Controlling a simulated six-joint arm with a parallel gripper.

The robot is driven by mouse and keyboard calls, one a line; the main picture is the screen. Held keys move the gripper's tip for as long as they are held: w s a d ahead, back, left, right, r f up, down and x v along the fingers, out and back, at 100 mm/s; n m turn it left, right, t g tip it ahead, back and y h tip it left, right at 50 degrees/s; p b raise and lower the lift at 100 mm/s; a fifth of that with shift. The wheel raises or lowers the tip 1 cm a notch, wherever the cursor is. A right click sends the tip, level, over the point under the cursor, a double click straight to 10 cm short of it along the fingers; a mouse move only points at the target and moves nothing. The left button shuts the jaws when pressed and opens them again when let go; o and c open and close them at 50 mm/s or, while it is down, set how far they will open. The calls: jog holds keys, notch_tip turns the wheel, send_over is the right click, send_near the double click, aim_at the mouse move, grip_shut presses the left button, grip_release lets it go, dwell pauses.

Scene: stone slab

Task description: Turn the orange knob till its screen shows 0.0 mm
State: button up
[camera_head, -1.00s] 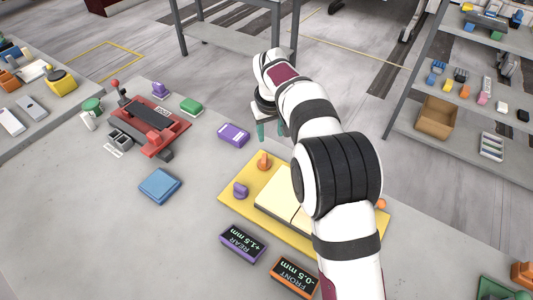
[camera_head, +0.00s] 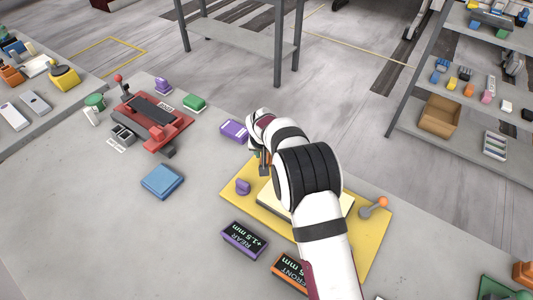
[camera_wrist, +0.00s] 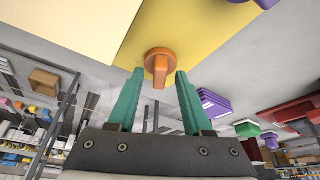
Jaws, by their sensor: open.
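The orange knob (camera_wrist: 159,63) shows in the wrist view on the yellow plate (camera_wrist: 190,30), with its raised grip pointing toward my gripper. My gripper (camera_wrist: 160,72) is open, its green fingertips one on each side of the knob with gaps visible. I cannot tell how deep the fingers reach. In the head view my gripper (camera_head: 262,162) is at the yellow plate's (camera_head: 372,245) far left part, and my arm largely hides the orange knob. The orange-framed FRONT screen (camera_head: 288,271) is partly covered by my arm; "5 mm" still shows.
A purple knob (camera_head: 243,187) stands on the plate close to my gripper. The purple-framed REAR screen (camera_head: 244,241) reads +1.5 mm. A lever with an orange ball (camera_head: 374,207) is at the plate's right. A purple box (camera_head: 234,130) lies behind; a blue box (camera_head: 162,181) lies left.

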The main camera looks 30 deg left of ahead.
jog(key=shift+w+f, duration=0.1)
jog(key=shift+f, duration=0.1)
grip_shut()
jog(key=shift+n, duration=0.3)
jog(key=shift+w+d+n+g+y, duration=0.1)
jog(key=shift+n+g+y, duration=0.35)
jog(key=shift+n, duration=0.9)
jog(key=shift+n+g+y, duration=0.25)
jog(key=shift+n+y, duration=0.3)
jog(key=shift+n, duration=0.8)
grip_release()
